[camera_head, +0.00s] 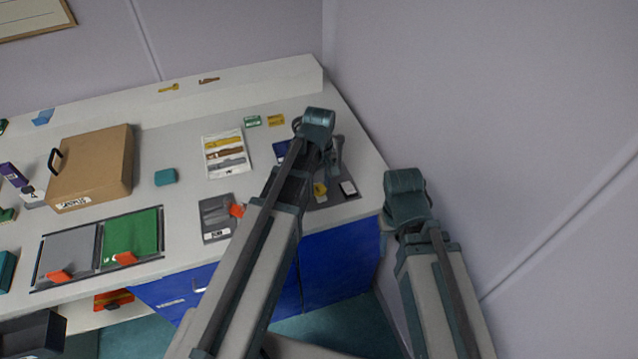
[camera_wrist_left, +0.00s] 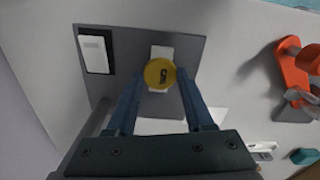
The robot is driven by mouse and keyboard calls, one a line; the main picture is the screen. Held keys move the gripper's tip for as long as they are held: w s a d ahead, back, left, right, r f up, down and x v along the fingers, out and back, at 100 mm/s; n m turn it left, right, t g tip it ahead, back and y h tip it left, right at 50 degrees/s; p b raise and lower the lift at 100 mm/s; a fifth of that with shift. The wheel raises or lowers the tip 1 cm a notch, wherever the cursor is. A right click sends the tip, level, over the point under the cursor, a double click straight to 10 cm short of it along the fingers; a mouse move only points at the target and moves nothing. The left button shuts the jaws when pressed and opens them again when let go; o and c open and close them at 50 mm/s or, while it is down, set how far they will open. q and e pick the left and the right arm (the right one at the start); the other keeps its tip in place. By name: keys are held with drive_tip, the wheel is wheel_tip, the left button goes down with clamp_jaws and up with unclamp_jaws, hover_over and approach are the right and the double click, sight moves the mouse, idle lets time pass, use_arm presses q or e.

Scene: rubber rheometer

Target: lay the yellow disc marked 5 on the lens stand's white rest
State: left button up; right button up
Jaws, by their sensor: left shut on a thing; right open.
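The yellow disc marked 5 (camera_wrist_left: 160,73) is held between the fingertips of my left gripper (camera_wrist_left: 161,80), which is shut on it. In the left wrist view it hides part of a white strip (camera_wrist_left: 161,52) on a dark grey plate (camera_wrist_left: 130,48); I take this strip to be the white rest. I cannot tell whether disc and strip touch. In the head view the yellow disc (camera_head: 320,189) shows over the plate (camera_head: 325,202), below my left arm.
A white block (camera_wrist_left: 95,50) lies on the plate beside the strip. An orange object (camera_wrist_left: 296,68) stands to the right in the left wrist view. In the head view a grey tray (camera_head: 216,224), a booklet (camera_head: 226,154) and a brown case (camera_head: 95,170) lie further left. A wall (camera_head: 480,120) rises on the right.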

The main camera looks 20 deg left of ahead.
use_arm(q)
drive_tip(key=o, duration=1.4)
drive_tip(key=shift+r, duration=0.15)
wheel_tip(320, 180, up, 14)
drive_tip(key=p, duration=1.4)
drive_tip(key=shift+f, duration=0.25)
drive_tip(key=s+d+f+m+b, duration=0.1)
drive_tip(key=s+d+m, duration=0.2)
drive_tip(key=s+m, duration=0.1)
drive_tip(key=s+d+f+m+b, duration=0.1)
drive_tip(key=s+d+m, duration=0.3)
drive_tip(key=s, duration=0.1)
drive_tip(key=s+d+f+m+y+b, duration=0.1)
drive_tip(key=s+d+f+m+b, duration=0.1)
drive_tip(key=s+d+m, duration=0.1)
drive_tip(key=shift+s+d+m, duration=0.25)
drive_tip(key=shift+s+m, duration=0.65)
drive_tip(key=shift+s, duration=0.25)
